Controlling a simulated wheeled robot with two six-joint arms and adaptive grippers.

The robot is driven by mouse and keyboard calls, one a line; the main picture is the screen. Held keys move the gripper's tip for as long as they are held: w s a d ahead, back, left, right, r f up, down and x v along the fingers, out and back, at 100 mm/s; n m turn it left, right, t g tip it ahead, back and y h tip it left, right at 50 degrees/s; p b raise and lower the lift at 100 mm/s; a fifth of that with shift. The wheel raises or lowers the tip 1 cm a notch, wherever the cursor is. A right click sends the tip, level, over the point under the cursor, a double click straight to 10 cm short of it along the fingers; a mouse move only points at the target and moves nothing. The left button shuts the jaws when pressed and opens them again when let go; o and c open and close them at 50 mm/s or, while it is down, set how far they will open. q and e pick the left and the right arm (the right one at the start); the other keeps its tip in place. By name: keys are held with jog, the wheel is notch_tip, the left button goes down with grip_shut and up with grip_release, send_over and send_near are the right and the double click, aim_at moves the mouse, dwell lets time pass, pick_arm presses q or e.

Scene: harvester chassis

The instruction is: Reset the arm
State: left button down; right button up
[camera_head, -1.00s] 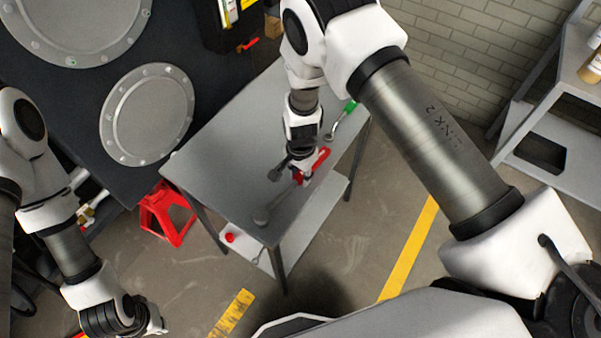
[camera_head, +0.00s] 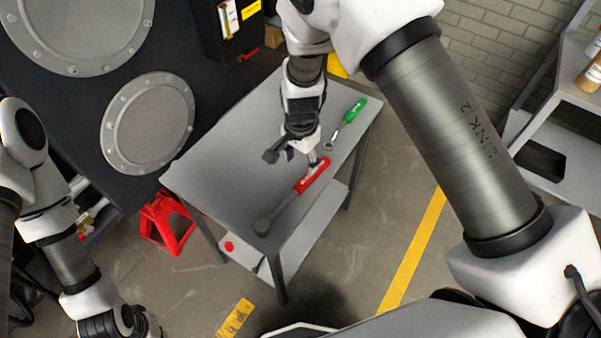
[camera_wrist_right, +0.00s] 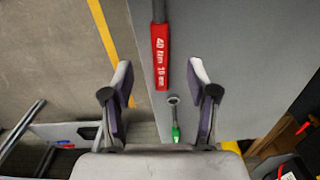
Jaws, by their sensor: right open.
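My right gripper (camera_head: 297,158) is open and empty, above the grey table near the red-handled wrench (camera_head: 313,175). In the right wrist view, its two fingers (camera_wrist_right: 160,78) stand wide apart, and the red handle (camera_wrist_right: 160,57) lies in the gap between them as seen from there. The wrench lies flat on the table, with its dark round head (camera_head: 262,227) towards the near edge. My left gripper (camera_head: 138,323) is at the bottom left, partly cut off by the frame; its fingers are not clear.
A green-handled wrench (camera_head: 354,111) lies on the table (camera_head: 222,168) beyond the red one. A red jack stand (camera_head: 168,222) is on the floor left of the table. The dark chassis panel (camera_head: 80,110) is at the left. A grey shelf (camera_head: 565,160) stands at the right.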

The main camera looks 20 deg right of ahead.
jog(key=shift+r, duration=0.7)
jog(key=s+d+f+n+b, duration=0.1)
jog(key=s+d+f+n, duration=0.2)
jog(key=s+f, duration=0.2)
jog(key=s+d+f+n+b, duration=0.1)
jog(key=s+d+f+n, duration=0.2)
jog(key=s, duration=0.9)
jog(key=s+d+f+n, duration=0.3)
jog(key=s+f+n, duration=0.2)
jog(key=s+f, duration=0.3)
jog(key=shift+s+f+b, duration=0.4)
jog(key=shift+s, duration=0.1)
